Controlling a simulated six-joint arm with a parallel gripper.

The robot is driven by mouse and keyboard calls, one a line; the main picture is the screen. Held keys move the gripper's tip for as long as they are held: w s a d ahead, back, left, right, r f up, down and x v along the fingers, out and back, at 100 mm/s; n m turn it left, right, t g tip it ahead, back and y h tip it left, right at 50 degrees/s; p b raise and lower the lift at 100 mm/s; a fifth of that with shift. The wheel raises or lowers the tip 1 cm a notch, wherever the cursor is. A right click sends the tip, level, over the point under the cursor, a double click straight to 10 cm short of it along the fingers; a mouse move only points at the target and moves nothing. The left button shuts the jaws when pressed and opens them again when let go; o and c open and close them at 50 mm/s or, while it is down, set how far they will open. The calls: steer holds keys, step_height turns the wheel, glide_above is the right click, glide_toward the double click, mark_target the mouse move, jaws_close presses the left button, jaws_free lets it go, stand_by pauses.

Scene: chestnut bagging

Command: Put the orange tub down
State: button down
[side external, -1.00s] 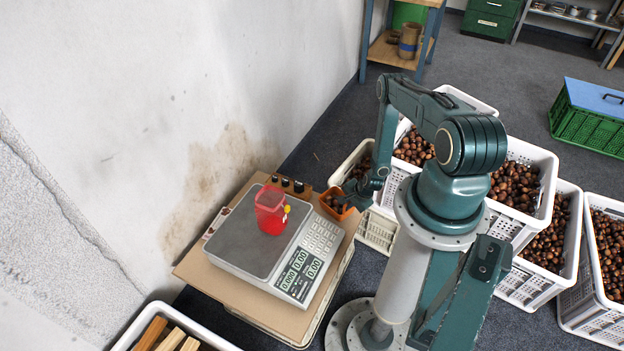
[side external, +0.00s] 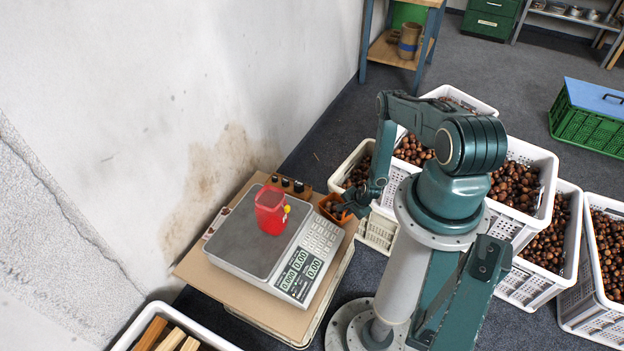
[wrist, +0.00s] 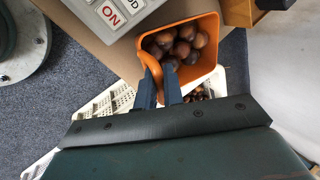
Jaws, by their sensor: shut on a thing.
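The orange tub (wrist: 212,52) holds several chestnuts (wrist: 180,42) in the wrist view. My gripper (wrist: 160,88) is shut on the tub's orange handle, one dark finger on each side of it. In the side view the tub (side external: 333,209) shows at the right corner of the cardboard-topped stand, beside the scale, partly hidden by my gripper (side external: 347,208). I cannot tell whether its base touches the board.
The scale (side external: 250,236) carries a red translucent container (side external: 270,212). A wooden block with dark knobs (side external: 292,185) stands just behind the tub. White crates of chestnuts (side external: 413,148) crowd the right. The board's front strip (side external: 290,318) is clear.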

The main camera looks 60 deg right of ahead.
steer(key=c, duration=1.5)
jaws_free()
steer(key=shift+s+r, duration=0.1)
steer(key=shift+r, duration=0.1)
steer(key=shift+v, duration=3.55)
